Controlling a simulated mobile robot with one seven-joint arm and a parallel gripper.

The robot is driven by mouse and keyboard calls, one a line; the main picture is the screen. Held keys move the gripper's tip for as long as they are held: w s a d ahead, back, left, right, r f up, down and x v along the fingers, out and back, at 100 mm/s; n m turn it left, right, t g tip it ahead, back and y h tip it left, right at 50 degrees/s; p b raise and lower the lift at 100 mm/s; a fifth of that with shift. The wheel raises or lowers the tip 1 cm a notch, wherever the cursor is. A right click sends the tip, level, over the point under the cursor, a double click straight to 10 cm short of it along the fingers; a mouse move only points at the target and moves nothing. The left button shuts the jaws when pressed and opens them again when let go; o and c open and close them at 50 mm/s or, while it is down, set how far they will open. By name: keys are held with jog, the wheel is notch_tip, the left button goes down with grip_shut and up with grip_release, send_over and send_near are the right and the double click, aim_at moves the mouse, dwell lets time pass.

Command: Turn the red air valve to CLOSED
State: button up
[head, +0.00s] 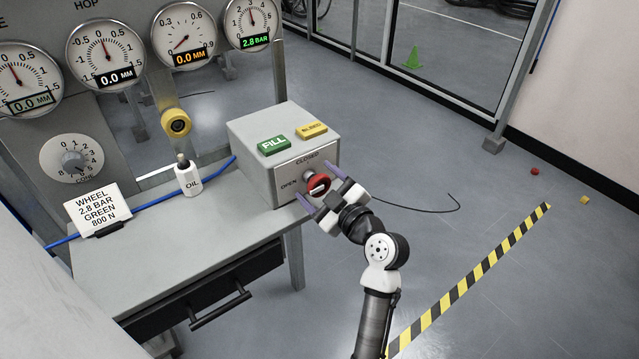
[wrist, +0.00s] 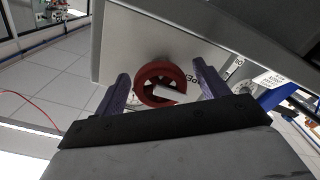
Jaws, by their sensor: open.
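The red air valve (head: 322,180) is a round red knob with a white bar on it, on the front face of a grey box (head: 258,140). OPEN is printed to its left and CLOSED above it. I cannot tell for sure which label the white bar points to. My gripper (head: 316,185) is open, its two purple fingers reaching toward the box face on either side of the valve. In the wrist view the red valve (wrist: 143,84) sits between the open fingers (wrist: 161,72), with a visible gap on the right side.
Green FILL (head: 273,145) and yellow (head: 311,130) buttons top the box. An oil bottle (head: 188,178) and a sign card (head: 96,208) stand on the bench (head: 200,225). A gauge near the box reads 2.8 bar (head: 252,22). Floor to the right is mostly clear.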

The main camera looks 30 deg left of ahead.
jog(key=c, duration=1)
jog(key=shift+o, duration=0.2)
jog(key=m+b, duration=0.1)
jog(key=m, duration=0.2)
jog(key=shift+f+m, duration=0.1)
jog(key=shift+m, duration=0.3)
jog(key=m, duration=0.4)
jog(key=shift+m, duration=0.3)
jog(key=m+p, duration=0.2)
jog(key=m, duration=0.3)
jog(key=shift+s, duration=0.1)
jog(key=shift+m+p, duration=1.2)
jog(key=shift+m, duration=1)
